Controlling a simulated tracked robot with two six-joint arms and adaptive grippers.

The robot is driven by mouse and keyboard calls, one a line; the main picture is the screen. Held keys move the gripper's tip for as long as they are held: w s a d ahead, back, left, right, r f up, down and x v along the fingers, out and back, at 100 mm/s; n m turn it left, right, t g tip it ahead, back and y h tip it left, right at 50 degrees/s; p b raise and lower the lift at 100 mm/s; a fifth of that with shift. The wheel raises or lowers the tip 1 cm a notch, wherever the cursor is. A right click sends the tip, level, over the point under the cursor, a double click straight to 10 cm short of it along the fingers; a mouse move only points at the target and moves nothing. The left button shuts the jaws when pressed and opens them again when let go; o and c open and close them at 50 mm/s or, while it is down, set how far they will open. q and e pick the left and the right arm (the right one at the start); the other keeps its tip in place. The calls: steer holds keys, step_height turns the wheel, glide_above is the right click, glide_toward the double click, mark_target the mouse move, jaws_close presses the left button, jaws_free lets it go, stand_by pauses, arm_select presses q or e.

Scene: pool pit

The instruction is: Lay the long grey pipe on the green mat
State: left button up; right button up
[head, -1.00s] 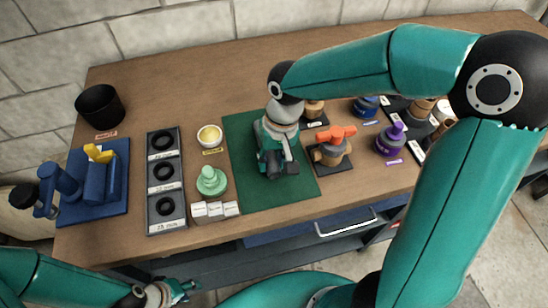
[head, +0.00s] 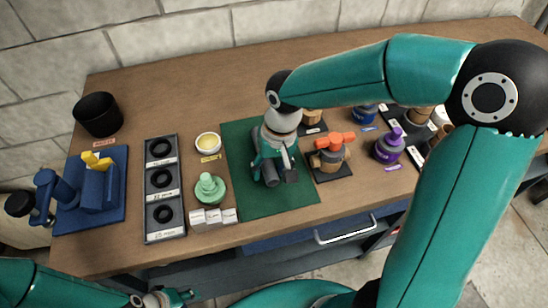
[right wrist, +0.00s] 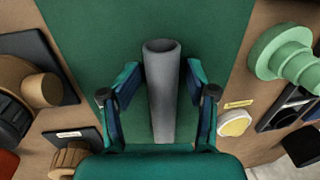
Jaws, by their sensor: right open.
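The green mat (head: 237,190) lies on the wooden table, and also fills the middle of the right wrist view (right wrist: 95,35). The grey pipe (right wrist: 162,95) is over the mat, its hollow end facing up in the right wrist view. In the head view its dark lower end (head: 271,182) shows beneath the gripper. My right gripper (head: 281,178) is open, with its two fingers on either side of the pipe; gaps show between the fingers and the pipe in the right wrist view. My left gripper (head: 184,297) is at the bottom edge, away from the mat; its jaws are unclear.
Left of the mat are a green knobbed piece (head: 210,188), a yellow-filled bowl (head: 208,144), white blocks (head: 213,217) and a dark ring tray (head: 163,230). An orange-topped valve (head: 332,152) stands close to its right edge. Bare mat lies left of the gripper.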

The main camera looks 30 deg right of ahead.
step_height(320, 180, up, 13)
steer(key=d+p, duration=0.1)
steer(key=shift+s+d+f, duration=0.15)
steer(key=shift+d+f, duration=0.05)
steer(key=shift+d, duration=0.15)
steer(key=shift+f, duration=0.1)
stand_by(0.4)
